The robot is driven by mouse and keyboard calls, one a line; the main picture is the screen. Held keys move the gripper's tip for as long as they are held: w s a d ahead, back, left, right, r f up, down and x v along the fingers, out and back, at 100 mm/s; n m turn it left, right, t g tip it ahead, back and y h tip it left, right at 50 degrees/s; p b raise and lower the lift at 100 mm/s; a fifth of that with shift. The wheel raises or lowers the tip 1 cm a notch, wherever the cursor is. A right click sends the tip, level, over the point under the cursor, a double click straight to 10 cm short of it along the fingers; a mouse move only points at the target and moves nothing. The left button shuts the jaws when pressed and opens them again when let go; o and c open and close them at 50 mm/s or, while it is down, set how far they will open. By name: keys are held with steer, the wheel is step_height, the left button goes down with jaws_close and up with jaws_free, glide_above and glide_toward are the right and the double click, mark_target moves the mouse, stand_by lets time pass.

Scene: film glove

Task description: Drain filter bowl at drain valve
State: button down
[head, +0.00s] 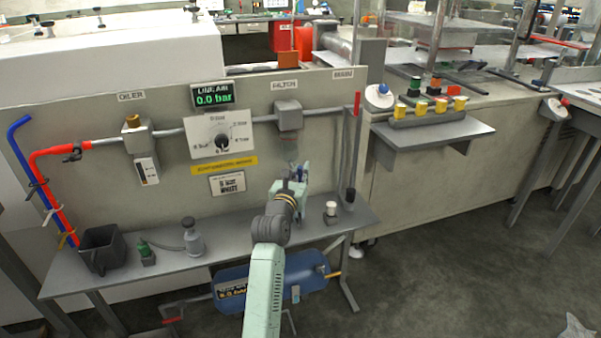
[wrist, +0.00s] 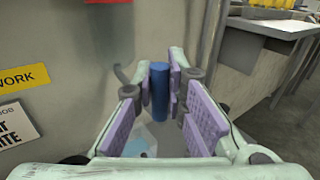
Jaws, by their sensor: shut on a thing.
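The filter (head: 288,115) is a grey block on the wall pipe, under the FILTER label. A dim bowl (head: 291,150) hangs below it, partly hidden by my gripper. My gripper (head: 290,185) is just below the filter, above the shelf. In the wrist view its purple-padded fingers (wrist: 160,92) are closed on an upright blue cylinder (wrist: 158,98). I cannot tell from the pictures whether this cylinder is the drain valve or whether it is attached to the bowl. No liquid level is readable.
The display (head: 212,96) reads 0.0 bar. On the shelf (head: 240,235) stand a black bucket (head: 101,252), a green-topped bottle (head: 145,253), a grey jar (head: 194,237) and a white-capped item (head: 331,209). A blue tank (head: 270,286) lies below. A red-topped upright (head: 357,105) stands right of the filter.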

steer(key=a+f+n+t+y+b, duration=0.1)
steer(key=n+t+y+b, duration=0.1)
steer(key=n+b, duration=0.5)
steer(key=a+f+n+t+y+b, duration=0.1)
steer(key=n+t+y+b, duration=0.1)
steer(key=n+y+b, duration=0.3)
steer(key=s+a+f+n+t+y+b, duration=0.1)
steer(key=n+y+b, duration=0.3)
steer(key=n+b, duration=0.5)
steer(key=shift+s+a+f+n+t, duration=0.1)
steer(key=shift+a+f+n+t, duration=0.25)
steer(key=shift+n, duration=0.2)
steer(key=shift+a+f+n+t, duration=0.1)
steer(key=shift+f+n+t, duration=0.15)
steer(key=shift+n+t, duration=0.25)
steer(key=shift+n+y, duration=0.25)
steer(key=shift+y, duration=0.15)
steer(key=c, duration=1.6)
jaws_free()
steer(key=shift+r, duration=0.15)
